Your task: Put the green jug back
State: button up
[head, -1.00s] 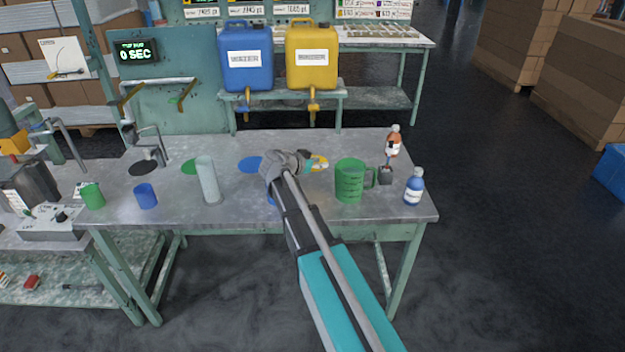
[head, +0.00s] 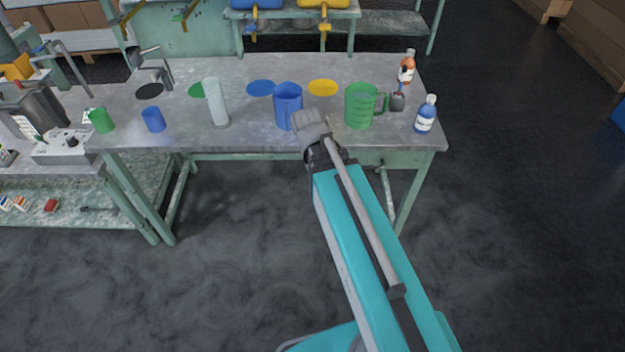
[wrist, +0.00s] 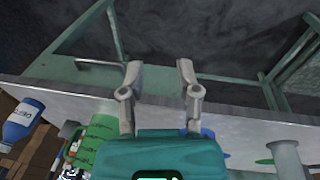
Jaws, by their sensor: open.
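The green jug (head: 360,106) stands upright on the metal table, right of my arm's end, its handle pointing right. In the wrist view the green jug (wrist: 98,128) is left of my gripper, partly hidden by the gripper body. My gripper (wrist: 160,73) is open, with nothing between its fingers. In the head view my arm's end is at the table's front edge, between the blue jug (head: 288,104) and the green jug; the fingers are hard to make out there. A flat green disc (head: 197,90) lies on the tabletop further left, partly behind a clear cylinder.
A blue disc (head: 261,88) and a yellow disc (head: 322,87) lie on the table (head: 250,138). The clear cylinder (head: 216,104), a blue cup (head: 153,119) and a green cup (head: 101,120) stand left.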

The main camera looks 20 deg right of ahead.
jog(key=s+a+n+y, duration=0.2)
jog(key=s, duration=0.1)
jog(key=shift+s+a+f+g, duration=0.15)
jog(key=shift+s+a+g, duration=0.15)
jog(key=shift+a, duration=0.05)
notch_tip(320, 180, up, 5)
jog(key=p, duration=0.5)
jog(key=shift+r, duration=0.2)
dwell(0.9)
